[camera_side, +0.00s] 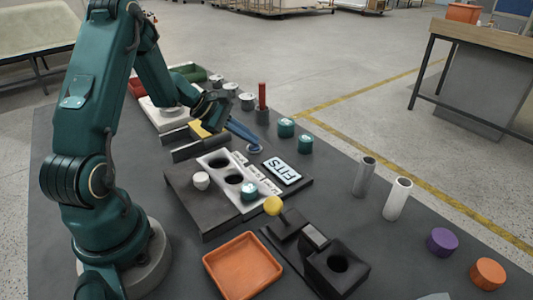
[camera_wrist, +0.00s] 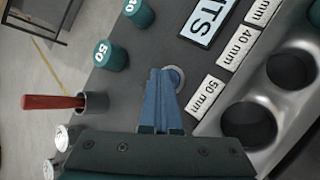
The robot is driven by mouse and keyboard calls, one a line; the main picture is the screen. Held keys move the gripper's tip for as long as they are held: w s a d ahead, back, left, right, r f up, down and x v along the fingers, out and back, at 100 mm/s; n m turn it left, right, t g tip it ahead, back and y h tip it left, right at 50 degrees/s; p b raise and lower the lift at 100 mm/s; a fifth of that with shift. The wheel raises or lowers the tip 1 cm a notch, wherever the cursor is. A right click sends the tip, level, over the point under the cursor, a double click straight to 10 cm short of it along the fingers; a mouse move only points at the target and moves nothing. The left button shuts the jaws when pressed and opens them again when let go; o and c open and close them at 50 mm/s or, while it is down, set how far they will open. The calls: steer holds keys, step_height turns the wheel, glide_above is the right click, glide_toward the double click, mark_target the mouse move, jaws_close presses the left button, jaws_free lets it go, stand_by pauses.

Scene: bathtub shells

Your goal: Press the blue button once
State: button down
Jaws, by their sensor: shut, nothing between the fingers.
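My gripper (camera_side: 256,142) is shut and empty, its long blue fingers slanting down to the right in the side view. In the wrist view the closed fingertips (camera_wrist: 160,72) point away from the camera. A small round button-like disc with a pale grey rim (camera_wrist: 179,76) shows just beside and partly behind the fingertips. The same disc (camera_side: 254,150) lies under the tips in the side view. The fingers cover part of it, so its colour is hard to tell. I cannot tell whether the tips touch it.
Green numbered cylinders (camera_side: 286,128) stand behind. A red rod (camera_side: 262,95) stands upright in a holder. A yellow ball knob (camera_side: 273,205) and orange tray (camera_side: 243,264) are in front.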

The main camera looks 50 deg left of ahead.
mark_target(249, 146)
steer(key=shift+r, duration=0.8)
steer(key=shift+r, duration=2.55)
steer(key=d+r+m+h, duration=0.1)
steer(key=d+r+m, duration=0.5)
steer(key=d, duration=0.4)
steer(key=s+d+r+m+g, duration=0.2)
steer(key=s+d+r+m, duration=0.35)
steer(key=d, duration=0.35)
steer(key=s+d+f+m+y, duration=0.2)
steer(key=s+d+m, duration=0.1)
steer(key=s+m, duration=0.5)
steer(key=s+a+f+m+y, duration=0.2)
steer(key=s+a+f, duration=0.1)
steer(key=s+a, duration=0.1)
steer(key=shift+s+a+m+g+y, duration=0.2)
steer(key=shift+s+m+g+y, duration=0.2)
steer(key=shift+s, duration=0.2)
